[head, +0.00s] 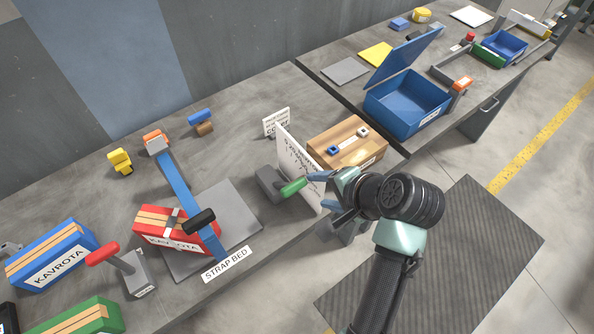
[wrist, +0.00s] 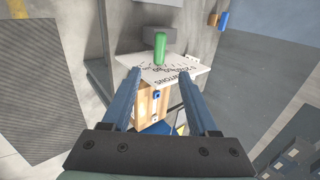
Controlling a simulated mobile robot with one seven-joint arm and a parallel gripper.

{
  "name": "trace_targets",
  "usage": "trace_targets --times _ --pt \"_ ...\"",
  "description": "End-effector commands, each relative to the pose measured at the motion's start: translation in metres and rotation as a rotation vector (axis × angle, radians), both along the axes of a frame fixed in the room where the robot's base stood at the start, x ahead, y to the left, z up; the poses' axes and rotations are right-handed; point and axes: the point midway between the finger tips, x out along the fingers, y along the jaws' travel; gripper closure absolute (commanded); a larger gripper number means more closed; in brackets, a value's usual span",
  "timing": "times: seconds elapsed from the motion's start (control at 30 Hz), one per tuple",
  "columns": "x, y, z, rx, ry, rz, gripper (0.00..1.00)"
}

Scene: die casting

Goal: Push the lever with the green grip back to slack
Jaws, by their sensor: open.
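The lever with the green grip (head: 293,188) stands out from a grey block (head: 268,183) near the front edge of the table. Its grip leans to the right in the head view. In the wrist view the green grip (wrist: 160,46) lies ahead of the fingertips, sideways between them. My gripper (head: 326,194) is open and empty, to the right of the grip. Its upper finger comes close to the grip's end; I cannot tell whether it touches. It also shows in the wrist view (wrist: 160,80), fingers apart.
A white printed board (head: 298,160) stands right beside the lever. A wooden box (head: 348,146) and an open blue bin (head: 408,105) are behind my gripper. A red-grip lever (head: 103,254) and a red strapped box (head: 180,238) stand left.

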Motion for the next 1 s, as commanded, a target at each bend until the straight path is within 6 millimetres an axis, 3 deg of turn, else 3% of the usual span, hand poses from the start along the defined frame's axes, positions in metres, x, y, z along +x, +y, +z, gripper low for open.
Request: trace_targets --times 0.63,1.0 --pt "0.054 0.04 -0.081 -0.002 0.001 0.003 0.4" --pt "0.066 0.048 -0.098 -0.002 -0.002 0.002 0.4"
